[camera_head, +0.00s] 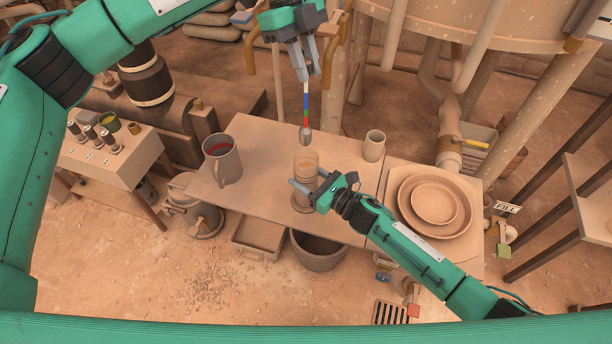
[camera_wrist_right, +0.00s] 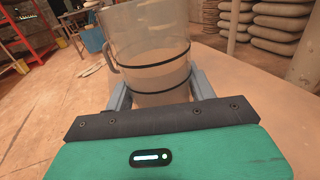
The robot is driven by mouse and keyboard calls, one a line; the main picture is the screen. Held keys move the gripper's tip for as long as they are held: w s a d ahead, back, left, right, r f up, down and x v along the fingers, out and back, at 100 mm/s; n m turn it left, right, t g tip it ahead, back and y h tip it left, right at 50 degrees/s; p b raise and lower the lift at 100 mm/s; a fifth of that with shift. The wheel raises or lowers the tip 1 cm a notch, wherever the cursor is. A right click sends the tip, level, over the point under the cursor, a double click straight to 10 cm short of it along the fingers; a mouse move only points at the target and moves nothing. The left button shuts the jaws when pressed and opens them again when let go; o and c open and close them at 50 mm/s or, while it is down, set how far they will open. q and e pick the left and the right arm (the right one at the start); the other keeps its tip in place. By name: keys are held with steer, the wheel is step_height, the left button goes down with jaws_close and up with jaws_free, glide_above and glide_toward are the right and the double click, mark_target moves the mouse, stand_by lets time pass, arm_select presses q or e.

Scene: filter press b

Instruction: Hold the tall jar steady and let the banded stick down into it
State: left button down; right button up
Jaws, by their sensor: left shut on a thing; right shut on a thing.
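The tall jar (camera_head: 304,163) is clear and stands upright on the table. It also shows in the right wrist view (camera_wrist_right: 148,45), with a handle on its left, two dark rings and cloudy brownish contents. My right gripper (camera_head: 309,187) is shut on the jar, one finger on each side, low on its wall. My left gripper (camera_head: 305,76) is shut on the top of the banded stick (camera_head: 305,108). The stick hangs nearly upright, with white, blue, red and green bands and a grey weight at its lower end. In the head view, the weight appears just above the jar's mouth.
On the table (camera_head: 255,140), a grey mug (camera_head: 222,160) with red contents stands left and a beige cup (camera_head: 374,146) right. Stacked round dishes (camera_head: 434,200) lie further right. A bucket (camera_head: 318,252) and a tray (camera_head: 259,236) are below the front edge. Pipes and a tank (camera_head: 480,20) stand behind.

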arm_select(q)
steer(key=c, duration=1.3)
jaws_free()
steer(key=v, duration=1.2)
arm_select(e)
steer(key=o, duration=1.7)
steer(key=shift+c, duration=0.2)
steer(key=v, duration=1.2)
